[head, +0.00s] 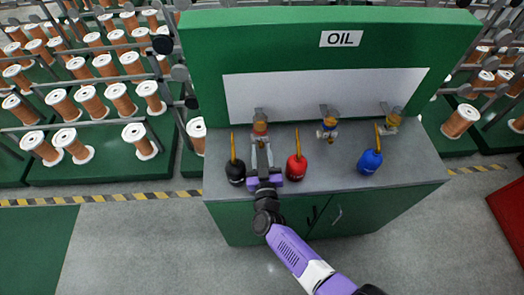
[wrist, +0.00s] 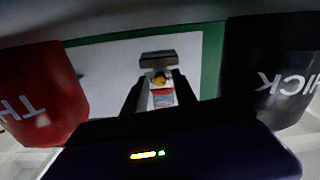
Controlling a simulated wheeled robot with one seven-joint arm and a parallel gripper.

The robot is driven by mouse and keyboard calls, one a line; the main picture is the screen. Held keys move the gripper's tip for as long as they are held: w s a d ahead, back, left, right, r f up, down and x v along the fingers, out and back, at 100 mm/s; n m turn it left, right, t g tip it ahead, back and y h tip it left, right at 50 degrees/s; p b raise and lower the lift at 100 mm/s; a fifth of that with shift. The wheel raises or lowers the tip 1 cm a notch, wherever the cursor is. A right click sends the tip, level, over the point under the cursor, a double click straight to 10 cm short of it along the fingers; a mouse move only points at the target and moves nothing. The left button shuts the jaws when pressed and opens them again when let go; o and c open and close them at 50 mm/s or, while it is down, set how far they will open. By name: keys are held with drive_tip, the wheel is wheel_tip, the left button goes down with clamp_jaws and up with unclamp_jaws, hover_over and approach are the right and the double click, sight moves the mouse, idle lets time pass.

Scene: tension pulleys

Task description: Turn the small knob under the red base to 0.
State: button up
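The red base (head: 260,129) is part of the left dispenser on the green back panel. In the wrist view, which looks upside down, the red base (wrist: 162,98) shows between my fingers. A small yellow knob (wrist: 160,78) shows just beside it, under the base when righted; its setting and any numbers are too small to read. My gripper (head: 261,150) is open in front of this dispenser, with its fingers apart. In the wrist view the fingers stand on either side of the knob's outline; I cannot tell whether they touch it.
A black oil can (head: 235,173) and a red oil can (head: 296,168) stand close on either side of my gripper. A blue can (head: 370,161) stands farther right. Dispensers with a blue base (head: 328,127) and a yellow top (head: 391,117) are right. Grey counter (head: 412,165) is bare at right.

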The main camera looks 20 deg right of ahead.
idle(0.3)
drive_tip(key=shift+v, duration=3.95)
